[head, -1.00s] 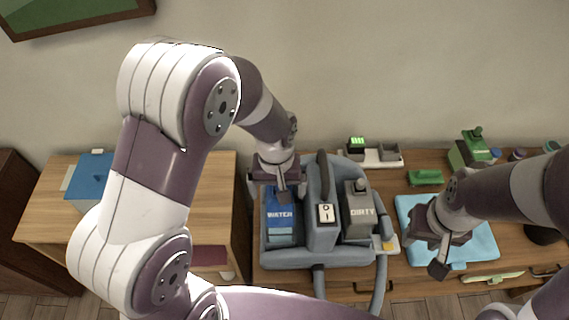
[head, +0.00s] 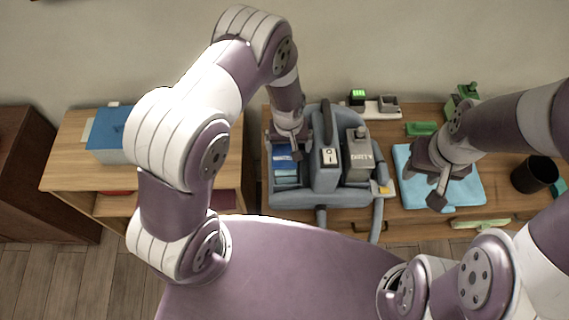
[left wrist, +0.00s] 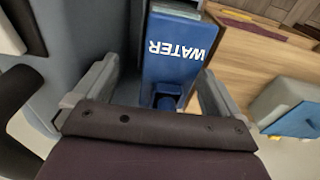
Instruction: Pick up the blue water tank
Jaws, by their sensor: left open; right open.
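The blue water tank (head: 284,170) sits in the left bay of a grey-blue cleaning machine (head: 318,197). My left gripper (head: 291,152) is over the tank and hides its upper part in the head view. In the left wrist view the tank (left wrist: 178,48) shows white "WATER" lettering and a dark blue cap or knob. The open fingers of my left gripper (left wrist: 158,92) stand on either side of the tank's near end. I cannot tell whether they touch it. My right gripper (head: 437,190) is open and empty over a light blue cloth (head: 468,186).
A grey tank marked "DIRTY" (head: 359,160) is in the machine's right bay, with a hose (head: 376,220) in front. A green brush (head: 421,129) and a black cup (head: 534,175) are to the right. A blue-lidded box (head: 110,130) stands on the left cabinet.

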